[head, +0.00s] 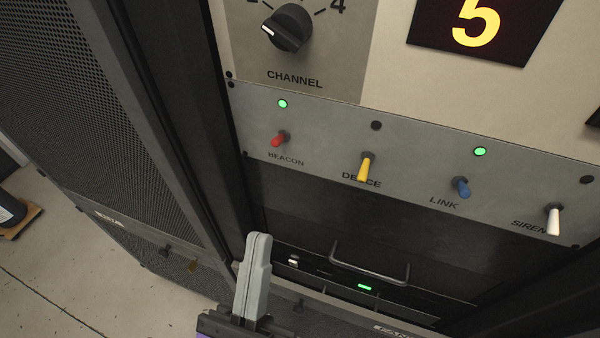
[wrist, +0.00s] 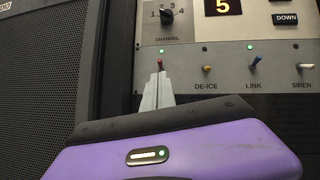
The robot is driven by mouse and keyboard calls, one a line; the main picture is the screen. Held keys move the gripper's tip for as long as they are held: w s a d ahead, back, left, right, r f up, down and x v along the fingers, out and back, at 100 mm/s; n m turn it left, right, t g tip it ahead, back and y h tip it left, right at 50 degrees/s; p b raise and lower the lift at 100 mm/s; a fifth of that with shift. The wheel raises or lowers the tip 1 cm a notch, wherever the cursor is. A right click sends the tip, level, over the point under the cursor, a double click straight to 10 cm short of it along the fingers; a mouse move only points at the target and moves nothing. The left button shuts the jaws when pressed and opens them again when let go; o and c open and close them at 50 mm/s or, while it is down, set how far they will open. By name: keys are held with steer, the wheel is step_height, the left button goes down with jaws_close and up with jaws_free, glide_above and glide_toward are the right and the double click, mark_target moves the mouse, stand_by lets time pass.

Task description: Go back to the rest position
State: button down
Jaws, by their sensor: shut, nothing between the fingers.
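My gripper (head: 256,242) is shut and empty, its grey fingers pointing up in front of the rack, below the switch panel in the head view. In the wrist view the closed fingers (wrist: 159,76) point toward the red BEACON switch (wrist: 160,63); I cannot tell whether they touch it there. In the head view the BEACON switch (head: 279,139) stands clear above the fingertips, with a lit green lamp over it. The yellow DE-ICE switch (head: 366,167), blue LINK switch (head: 461,187) and white SIREN switch (head: 553,220) are to its right. LINK also has a lit green lamp (head: 480,151).
Above the switches are the black CHANNEL knob (head: 287,28) and a display (head: 476,24) reading 5. A metal handle (head: 369,264) sticks out of the lower rack unit. A perforated dark cabinet (head: 80,100) stands at the left. Open floor (head: 60,270) lies at lower left.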

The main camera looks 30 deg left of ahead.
steer(key=s+d+f+n+g+h, duration=0.1)
steer(key=d+f+n+g+h, duration=0.15)
steer(key=d+f+n, duration=0.75)
steer(key=s+d+f+n+g+h, duration=0.1)
steer(key=d+n+g+h, duration=0.15)
steer(key=d+n, duration=1.45)
steer(key=s+d+f+n+g+h, duration=0.1)
steer(key=s+d+f+g+h, duration=0.2)
steer(key=s+d, duration=0.5)
steer(key=shift+d+f+n+h, duration=0.35)
steer(key=shift+f+h, duration=0.1)
steer(key=shift+h, duration=0.45)
steer(key=shift+s, duration=0.15)
